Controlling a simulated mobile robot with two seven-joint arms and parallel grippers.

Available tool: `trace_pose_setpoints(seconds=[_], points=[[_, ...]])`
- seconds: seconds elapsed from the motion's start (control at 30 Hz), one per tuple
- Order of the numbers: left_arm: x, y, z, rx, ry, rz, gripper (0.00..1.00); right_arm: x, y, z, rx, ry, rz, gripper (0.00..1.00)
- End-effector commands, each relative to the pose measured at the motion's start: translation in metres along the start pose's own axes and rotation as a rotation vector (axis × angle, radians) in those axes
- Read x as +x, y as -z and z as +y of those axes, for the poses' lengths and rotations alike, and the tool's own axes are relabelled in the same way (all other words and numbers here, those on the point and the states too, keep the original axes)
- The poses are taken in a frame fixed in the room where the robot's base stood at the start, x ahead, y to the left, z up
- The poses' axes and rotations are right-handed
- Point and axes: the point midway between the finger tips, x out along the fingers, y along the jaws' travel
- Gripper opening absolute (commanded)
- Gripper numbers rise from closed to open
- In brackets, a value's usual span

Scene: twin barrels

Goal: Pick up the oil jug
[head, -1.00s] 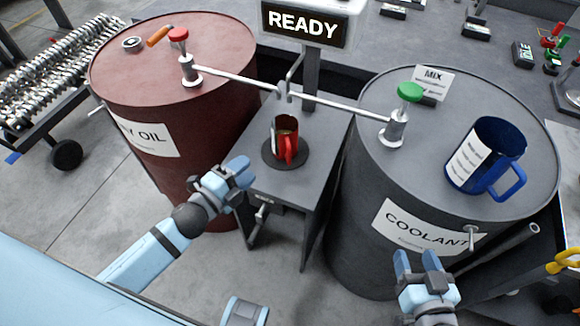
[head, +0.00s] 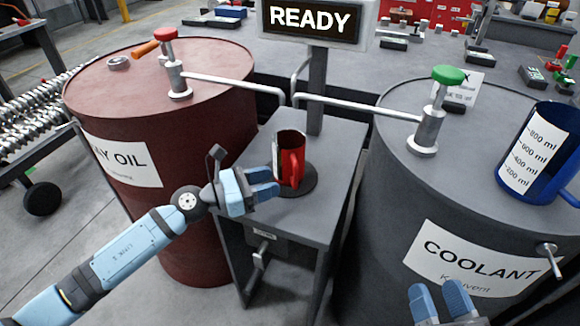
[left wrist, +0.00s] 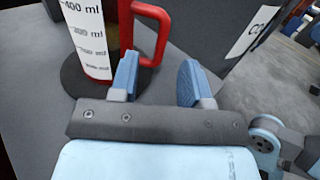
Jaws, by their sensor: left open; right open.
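The red oil jug (head: 291,146) stands upright on a dark round pad on the small grey stand between the two barrels. In the left wrist view the jug (left wrist: 92,38) shows a white ml scale, and its red handle (left wrist: 158,38) points toward the gap between my fingers. My left gripper (head: 264,183) is open and empty, close beside the jug on its near side. Whether a fingertip touches the jug or handle I cannot tell. My right gripper (head: 439,302) is open and empty, low in front of the coolant barrel.
The red oil barrel (head: 190,235) stands left, the dark coolant barrel (head: 385,240) right, each with a tap pipe reaching over the stand (head: 335,185). A blue jug (head: 550,140) stands on the coolant barrel. A READY sign (head: 312,20) rises behind the stand.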

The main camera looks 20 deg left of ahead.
Motion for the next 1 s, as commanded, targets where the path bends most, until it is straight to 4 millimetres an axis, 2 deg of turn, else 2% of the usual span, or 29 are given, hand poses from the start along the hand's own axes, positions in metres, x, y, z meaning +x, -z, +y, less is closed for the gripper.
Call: trace_pose_setpoints(seconds=[0.1, 0.37, 0.63, 0.77, 0.97, 1.0], points=[[0.022, -0.001, 0.0, -0.001, 0.0, -0.003, 0.43, 0.0, -0.002, 0.002, -0.003, -0.006, -0.015, 0.54], [0.042, 0.002, -0.001, -0.003, 0.0, -0.001, 0.43, -0.001, -0.005, 0.003, -0.004, -0.009, -0.022, 0.54], [0.08, 0.006, -0.004, -0.004, 0.0, -0.003, 0.43, -0.001, 0.003, -0.002, 0.005, 0.008, 0.023, 0.54], [0.089, 0.006, -0.003, -0.004, 0.0, -0.001, 0.43, 0.0, 0.007, -0.003, 0.005, 0.012, 0.037, 0.54], [0.089, 0.006, -0.004, -0.004, 0.0, 0.0, 0.43, 0.002, 0.008, -0.003, 0.003, 0.014, 0.042, 0.54], [0.089, 0.006, -0.003, -0.004, 0.0, 0.0, 0.38, 0.002, 0.009, -0.003, 0.003, 0.014, 0.042, 0.54]])
